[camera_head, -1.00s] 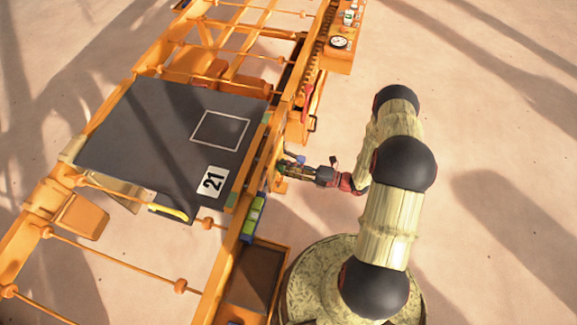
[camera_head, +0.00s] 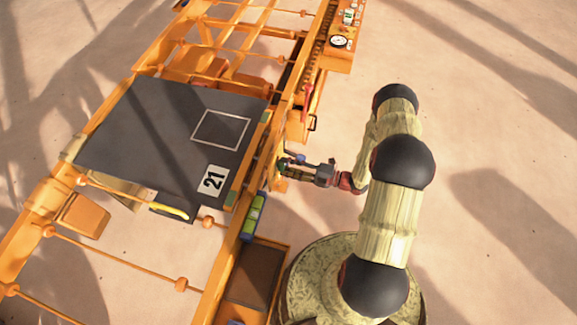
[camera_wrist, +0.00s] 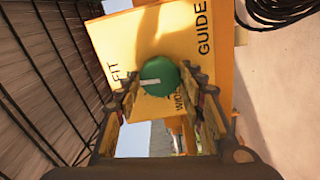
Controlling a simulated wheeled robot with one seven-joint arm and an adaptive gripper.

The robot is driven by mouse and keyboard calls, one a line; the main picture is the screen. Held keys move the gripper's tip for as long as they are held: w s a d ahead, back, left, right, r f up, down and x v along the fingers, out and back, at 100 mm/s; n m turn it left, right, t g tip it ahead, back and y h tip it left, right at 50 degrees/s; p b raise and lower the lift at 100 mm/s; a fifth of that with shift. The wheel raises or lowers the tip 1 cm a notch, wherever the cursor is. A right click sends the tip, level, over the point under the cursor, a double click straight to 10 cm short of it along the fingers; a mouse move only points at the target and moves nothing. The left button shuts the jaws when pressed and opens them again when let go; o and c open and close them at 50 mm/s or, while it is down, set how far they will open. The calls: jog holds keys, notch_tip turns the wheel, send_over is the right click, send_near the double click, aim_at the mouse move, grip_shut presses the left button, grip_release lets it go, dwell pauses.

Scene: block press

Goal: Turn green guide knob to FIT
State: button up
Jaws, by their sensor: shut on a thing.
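The green guide knob (camera_wrist: 168,74) sits on a yellow panel (camera_wrist: 150,40) in the wrist view. It bears a white mark that points left, toward the side of the FIT label (camera_wrist: 116,73) and a little below it. The WIDE label (camera_wrist: 180,104) is below the knob, partly hidden by a finger. The GUIDE label (camera_wrist: 203,35) is at upper right. My gripper (camera_wrist: 164,92) is shut on the knob, one finger on each side. In the head view my gripper (camera_head: 288,163) reaches the right side of the orange frame, and the knob is mostly hidden there.
A dark plate (camera_head: 150,140) marked 21 lies on the orange frame (camera_head: 215,290) left of my gripper. A gauge (camera_head: 339,41) is at the top. Open sandy floor lies to the right.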

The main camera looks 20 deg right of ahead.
jog(key=o, duration=1.2)
jog(key=v, duration=1.2)
